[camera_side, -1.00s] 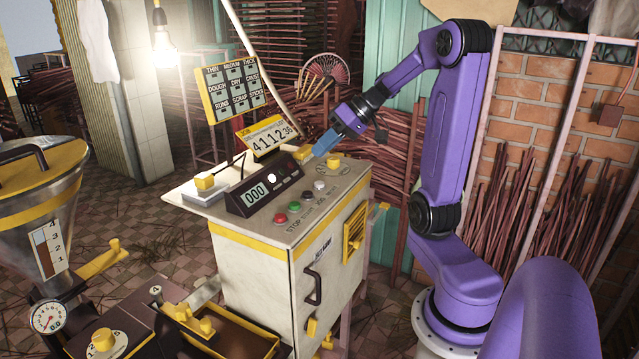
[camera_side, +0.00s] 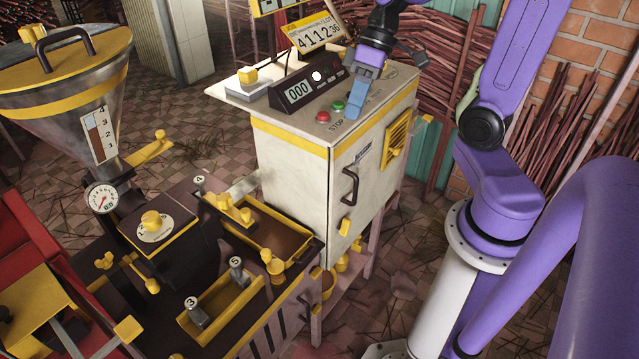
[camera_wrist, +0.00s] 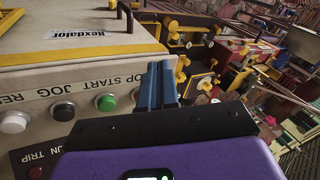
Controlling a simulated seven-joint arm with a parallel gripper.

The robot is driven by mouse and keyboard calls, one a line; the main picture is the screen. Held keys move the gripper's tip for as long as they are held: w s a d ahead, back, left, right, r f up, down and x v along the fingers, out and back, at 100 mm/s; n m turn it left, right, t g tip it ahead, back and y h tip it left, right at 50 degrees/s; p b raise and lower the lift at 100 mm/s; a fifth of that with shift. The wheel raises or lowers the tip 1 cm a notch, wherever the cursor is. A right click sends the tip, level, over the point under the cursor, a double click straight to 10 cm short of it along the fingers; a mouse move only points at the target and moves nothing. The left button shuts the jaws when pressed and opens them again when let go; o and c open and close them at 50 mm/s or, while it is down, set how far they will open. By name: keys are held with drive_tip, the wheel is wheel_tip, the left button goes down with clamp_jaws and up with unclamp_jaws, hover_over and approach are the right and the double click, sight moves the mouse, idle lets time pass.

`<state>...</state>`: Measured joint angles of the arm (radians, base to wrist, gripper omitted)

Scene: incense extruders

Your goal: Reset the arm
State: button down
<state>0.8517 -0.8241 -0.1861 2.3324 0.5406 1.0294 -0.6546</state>
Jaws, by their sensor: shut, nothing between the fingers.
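My gripper (camera_side: 352,112) has blue fingers, shut with nothing between them. In the side view it points down over the front part of the control cabinet's top (camera_side: 392,80). Its fingers hide some of the buttons there. In the wrist view the shut fingers (camera_wrist: 158,82) are beside the green button (camera_wrist: 139,97). Black (camera_wrist: 106,103) and white (camera_wrist: 65,111) buttons are in the same row. I cannot tell whether the fingertips touch the panel. In the side view a red button (camera_side: 323,116) and the green button (camera_side: 338,105) show left of the fingers.
A counter box (camera_side: 305,90) reading 000 and a sign (camera_side: 318,32) reading 4112 stand behind the buttons. An extruder with a metal hopper (camera_side: 70,85) and open trays (camera_side: 270,235) is at left. Stick bundles (camera_side: 540,130) lean against the right wall.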

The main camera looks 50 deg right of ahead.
drive_tip(key=s+a+f+n+h, duration=0.2)
drive_tip(key=s+a+n, duration=0.1)
drive_tip(key=s, duration=0.4)
drive_tip(key=s+a+f+n+h, duration=0.1)
drive_tip(key=s+a+n+h, duration=0.1)
drive_tip(key=s+a+n, duration=0.2)
drive_tip(key=s+n, duration=0.1)
drive_tip(key=s, duration=0.2)
drive_tip(key=shift+s+a+f+n+h, duration=0.15)
drive_tip(key=shift+s+f+n+h, duration=0.1)
drive_tip(key=shift+f+n+h, duration=0.15)
